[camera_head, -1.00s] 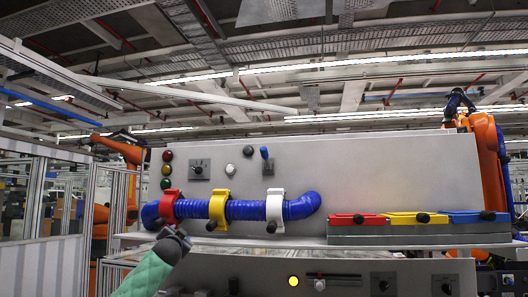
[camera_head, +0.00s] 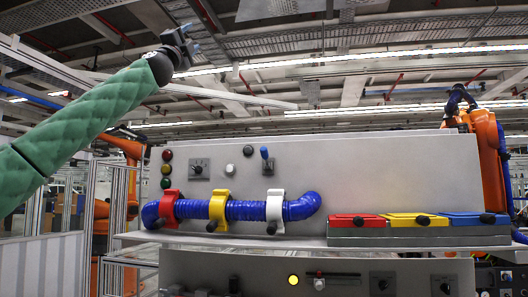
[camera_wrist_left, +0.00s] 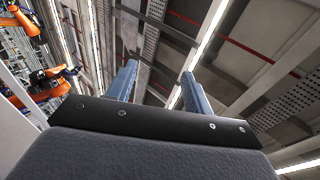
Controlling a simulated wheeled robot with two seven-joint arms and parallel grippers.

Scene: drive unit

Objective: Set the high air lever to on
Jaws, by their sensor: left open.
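A small lever with a blue knob (camera_head: 264,153) stands upright on the upper grey panel (camera_head: 370,165), right of a round white button. I cannot read a label, so I cannot tell whether it is the high air lever. My left gripper (camera_head: 180,42) is raised high at the upper left, well above and left of this lever, touching nothing. In the left wrist view its two fingers (camera_wrist_left: 160,88) stand apart with nothing between them, pointing at the ceiling. My right gripper does not show.
A blue hose (camera_head: 245,210) runs along the panel through red, yellow and white clamps. Red, yellow and blue lidded boxes (camera_head: 418,220) sit on the shelf at right. A lower panel (camera_head: 230,270) has a lit yellow button (camera_head: 293,280), a slider and dials. Orange robot arms stand behind.

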